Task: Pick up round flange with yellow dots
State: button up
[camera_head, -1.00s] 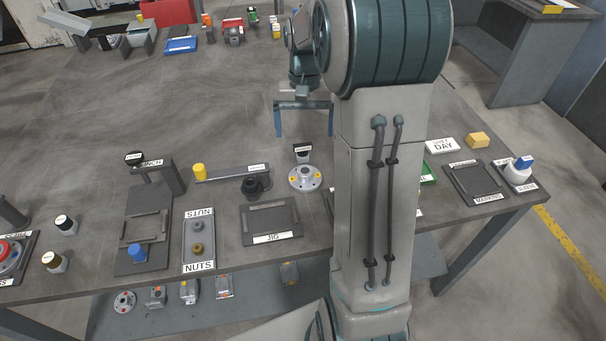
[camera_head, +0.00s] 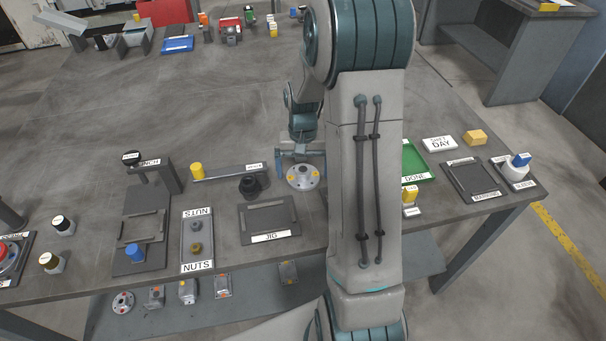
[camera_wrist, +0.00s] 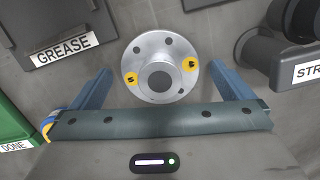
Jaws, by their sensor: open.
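The round flange with yellow dots (camera_head: 303,177) lies on the bench just behind and to the right of the JIG plate. In the wrist view, the silver flange (camera_wrist: 160,68) shows a raised dark-topped hub, bolt holes and two yellow dots, one at right and one at lower left. My gripper (camera_head: 300,158) is low over the bench at the flange's far side. In the wrist view, my gripper (camera_wrist: 160,88) is open, its blue fingers apart on either side of the flange's lower part. No contact with the flange shows.
The JIG plate (camera_head: 269,218) and a black round part (camera_head: 248,187) are left of the flange. A GREASE plate (camera_wrist: 50,20) lies beside it in the wrist view. A green DONE tray (camera_head: 416,160) is to the right.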

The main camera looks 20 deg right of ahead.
jog(key=shift+f, duration=0.2)
jog(key=c, duration=1.4)
jog(key=shift+c, duration=0.3)
jog(key=shift+r, duration=0.15)
